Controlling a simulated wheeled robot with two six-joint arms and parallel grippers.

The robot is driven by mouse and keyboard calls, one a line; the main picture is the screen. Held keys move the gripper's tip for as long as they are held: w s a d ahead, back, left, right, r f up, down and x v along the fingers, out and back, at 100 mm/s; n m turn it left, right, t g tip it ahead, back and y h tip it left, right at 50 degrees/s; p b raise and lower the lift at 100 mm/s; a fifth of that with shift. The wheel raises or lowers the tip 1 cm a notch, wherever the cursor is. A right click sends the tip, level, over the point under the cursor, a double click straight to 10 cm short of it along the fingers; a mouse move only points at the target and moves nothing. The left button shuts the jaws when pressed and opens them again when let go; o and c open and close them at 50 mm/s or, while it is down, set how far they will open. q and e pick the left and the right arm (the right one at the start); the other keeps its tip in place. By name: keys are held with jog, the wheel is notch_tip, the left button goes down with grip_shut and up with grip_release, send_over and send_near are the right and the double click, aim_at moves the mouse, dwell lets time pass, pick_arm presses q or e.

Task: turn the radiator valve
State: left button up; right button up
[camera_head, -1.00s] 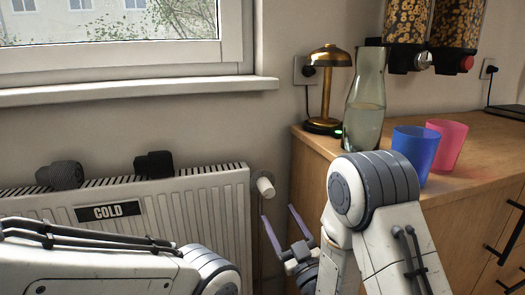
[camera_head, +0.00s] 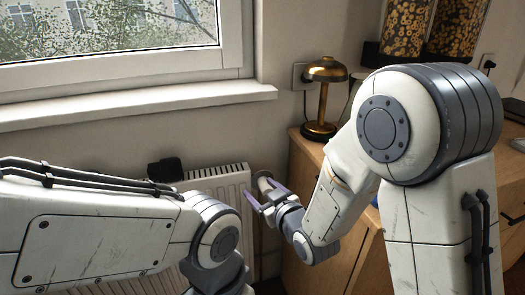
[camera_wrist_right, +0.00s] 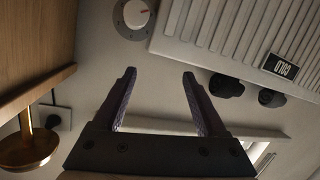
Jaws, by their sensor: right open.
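The radiator valve (camera_head: 264,182) is a white knob at the upper right end of the white radiator (camera_head: 225,180). In the wrist view the right gripper (camera_wrist_right: 158,74) is open and empty, with the valve beyond the fingertips, toward the left finger's side. Contact cannot be told. My left arm crosses in front of the radiator; its gripper is out of frame.
A wooden cabinet (camera_head: 305,160) stands right of the radiator, with a brass lamp (camera_head: 325,95) on it. The window sill (camera_head: 130,105) runs above. My right arm hides much of the counter.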

jog(key=s+r+g+h+p, duration=0.3)
jog(key=s+r+g+p, duration=0.4)
jog(key=s+r+p, duration=0.5)
jog(key=shift+s+d+r+m+p, duration=0.25)
jog(key=shift+r+p, duration=0.85)
jog(key=shift+p, duration=1.35)
jog(key=s+d+r+g+h+p, duration=0.1)
jog(key=s+d+r+g+p, duration=0.1)
jog(key=s, duration=0.6)
jog(key=s+d+r+g+h+p, duration=0.2)
jog(key=s+d+r+g+p, duration=0.1)
jog(key=s+r+p, duration=0.4)
notch_tip(320, 180, up, 2)
jog(key=s+g, duration=0.1)
jog(key=s, duration=0.1)
jog(key=shift+s+d+g, duration=0.3)
jog(key=shift+g, duration=0.1)
